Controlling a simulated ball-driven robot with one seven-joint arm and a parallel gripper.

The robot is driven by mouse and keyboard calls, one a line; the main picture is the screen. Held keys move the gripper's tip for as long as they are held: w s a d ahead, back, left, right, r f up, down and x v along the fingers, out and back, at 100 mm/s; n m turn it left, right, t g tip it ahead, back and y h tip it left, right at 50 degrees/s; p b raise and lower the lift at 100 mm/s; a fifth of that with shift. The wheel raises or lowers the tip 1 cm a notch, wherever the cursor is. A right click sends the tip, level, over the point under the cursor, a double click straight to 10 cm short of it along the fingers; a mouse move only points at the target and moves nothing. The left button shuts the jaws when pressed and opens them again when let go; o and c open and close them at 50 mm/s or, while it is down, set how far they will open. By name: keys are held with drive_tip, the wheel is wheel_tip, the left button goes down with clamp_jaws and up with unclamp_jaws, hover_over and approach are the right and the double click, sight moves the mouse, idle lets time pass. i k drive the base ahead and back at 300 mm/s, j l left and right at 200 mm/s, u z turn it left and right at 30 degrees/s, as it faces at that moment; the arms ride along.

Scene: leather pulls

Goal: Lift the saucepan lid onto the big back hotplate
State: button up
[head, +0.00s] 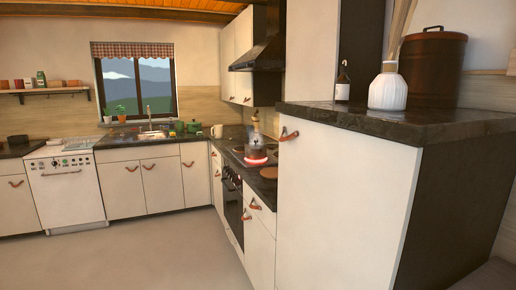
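The black hob (237,155) is set in the right-hand counter, seen at a low, distant angle. A glass or metal pot-like vessel (256,143) stands at its near side, over a glowing red ring (256,161). I cannot make out a saucepan lid for certain. The big back hotplate is too small and foreshortened to pick out. My gripper is not in view.
A tall white cabinet (340,190) with a dark top fills the right foreground and hides part of the counter. A brown round mat (268,173) lies near the hob. An oven (231,198) is below. The grey floor (150,262) is clear.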

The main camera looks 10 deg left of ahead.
sight(256, 144)
drive_tip(key=i+j+u, duration=0.7)
drive_tip(key=i, duration=0.15)
drive_tip(key=i+j+u, duration=0.1)
drive_tip(key=i+u, duration=0.5)
drive_tip(key=i, duration=1.65)
drive_tip(key=i+z, duration=0.15)
drive_tip(key=i, duration=0.3)
drive_tip(key=i+j+z, duration=0.15)
drive_tip(key=i, duration=0.25)
drive_tip(key=i+j+z, duration=0.15)
drive_tip(key=i, duration=0.3)
drive_tip(key=i+j+z, duration=0.2)
drive_tip(key=i, duration=0.25)
